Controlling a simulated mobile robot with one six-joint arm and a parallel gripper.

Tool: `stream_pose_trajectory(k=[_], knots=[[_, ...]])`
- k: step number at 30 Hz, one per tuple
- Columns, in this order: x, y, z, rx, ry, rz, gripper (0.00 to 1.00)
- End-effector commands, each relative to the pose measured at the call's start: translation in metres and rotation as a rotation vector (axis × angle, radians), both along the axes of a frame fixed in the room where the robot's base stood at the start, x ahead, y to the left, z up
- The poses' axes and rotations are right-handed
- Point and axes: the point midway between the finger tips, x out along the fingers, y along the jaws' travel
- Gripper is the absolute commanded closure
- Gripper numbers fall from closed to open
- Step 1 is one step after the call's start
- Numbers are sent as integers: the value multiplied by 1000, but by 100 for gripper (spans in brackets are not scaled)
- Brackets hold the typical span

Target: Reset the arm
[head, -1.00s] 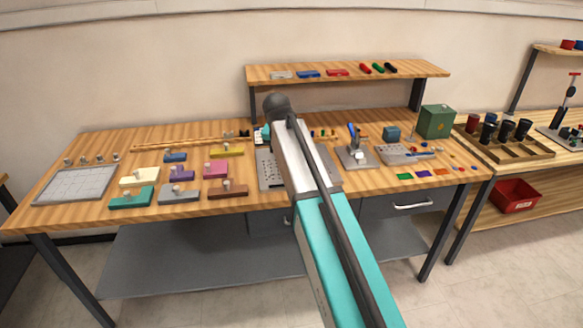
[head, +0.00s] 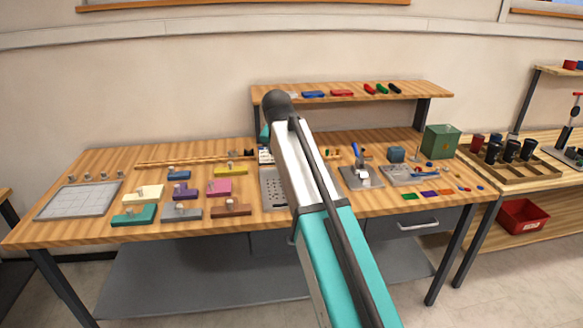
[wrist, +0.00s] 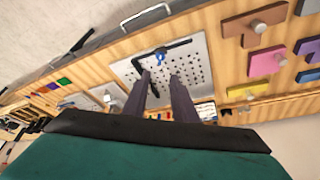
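My arm (head: 325,215) reaches up and forward over the wooden workbench (head: 100,232) in the head view, and its elbow end stands in front of the shelf. My gripper is hidden behind the arm there. In the wrist view my gripper (wrist: 160,77) has two dark fingers standing apart with nothing between them. Beyond the fingers is a grey perforated plate (wrist: 196,57), with a black L-shaped bar and a small blue piece on it. I cannot tell how far the fingers are from the plate.
Coloured knobbed blocks (head: 218,187) and a grid plate (head: 80,201) lie left of the arm. A small press (head: 361,177), a perforated tray (head: 414,176) and a green box (head: 441,142) stand right. A raised shelf (head: 345,97) crosses the back. A second bench (head: 545,183) stands at right.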

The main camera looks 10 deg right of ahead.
Motion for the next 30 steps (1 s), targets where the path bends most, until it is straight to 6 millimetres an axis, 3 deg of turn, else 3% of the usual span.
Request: stream_pose_trajectory(k=[5,11,20,30], knots=[[-1,0,-4,0,3,4,75],[-7,-4,-36,-3,30,35,75],[-34,-13,-130,-1,112,139,75],[-80,-23,-234,14,202,264,75]])
